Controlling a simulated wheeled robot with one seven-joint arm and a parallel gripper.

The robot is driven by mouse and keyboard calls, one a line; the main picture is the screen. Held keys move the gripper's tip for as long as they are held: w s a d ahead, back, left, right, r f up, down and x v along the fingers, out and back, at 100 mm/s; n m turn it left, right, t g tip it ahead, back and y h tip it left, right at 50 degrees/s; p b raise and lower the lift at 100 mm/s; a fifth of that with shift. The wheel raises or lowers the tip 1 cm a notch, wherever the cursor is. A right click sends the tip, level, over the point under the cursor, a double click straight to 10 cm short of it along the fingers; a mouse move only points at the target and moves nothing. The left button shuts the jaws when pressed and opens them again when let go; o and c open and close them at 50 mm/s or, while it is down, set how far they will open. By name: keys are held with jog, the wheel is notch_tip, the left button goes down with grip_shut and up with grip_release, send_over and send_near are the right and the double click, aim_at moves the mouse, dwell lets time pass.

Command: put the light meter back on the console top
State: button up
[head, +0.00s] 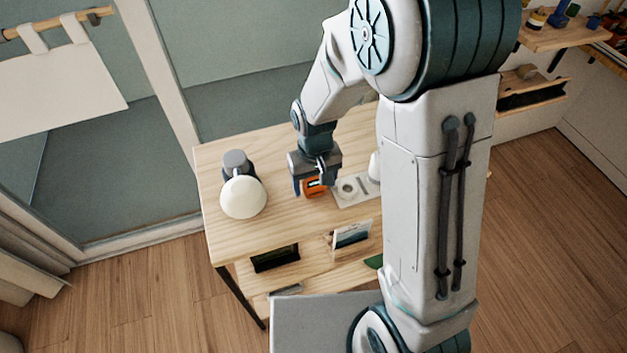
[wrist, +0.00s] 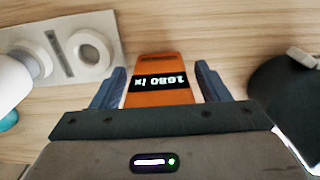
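The light meter is an orange block with a black display reading "1080 lx", upside down in the wrist view (wrist: 160,82). In the head view the light meter (head: 314,187) is at the wooden console top (head: 285,205), directly below my gripper. My gripper (head: 314,178) points down with its two dark fingers on either side of the meter. In the wrist view (wrist: 160,85) narrow gaps show between the fingers and the meter's sides, so it looks open around it. Whether the meter's underside touches the wood is hidden.
A grey plate with a ring and a slot (head: 352,188) lies just right of the meter. A lamp with a cream round head (head: 243,197) and dark base stands at the left. A lower shelf holds a dark box (head: 275,258) and a picture card (head: 352,234). Bare wood lies between lamp and meter.

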jog(key=shift+r, duration=0.1)
notch_tip(320, 180, up, 12)
jog(key=shift+r+p, duration=0.15)
jog(key=shift+p, duration=0.4)
jog(key=s+d+r+m+t, duration=0.1)
jog(key=s+d+r, duration=0.1)
jog(key=s+d, duration=0.4)
jog(key=s+d+r+m+t, duration=0.1)
jog(key=s+d+r+m, duration=0.1)
jog(key=s+d, duration=0.3)
jog(key=shift+s+d+r+t, duration=0.4)
jog(key=shift+s+r, duration=0.1)
jog(key=shift+r, duration=0.25)
jog(key=shift+a, duration=0.1)
jog(key=shift+r+p, duration=0.5)
jog(key=shift+r, duration=0.1)
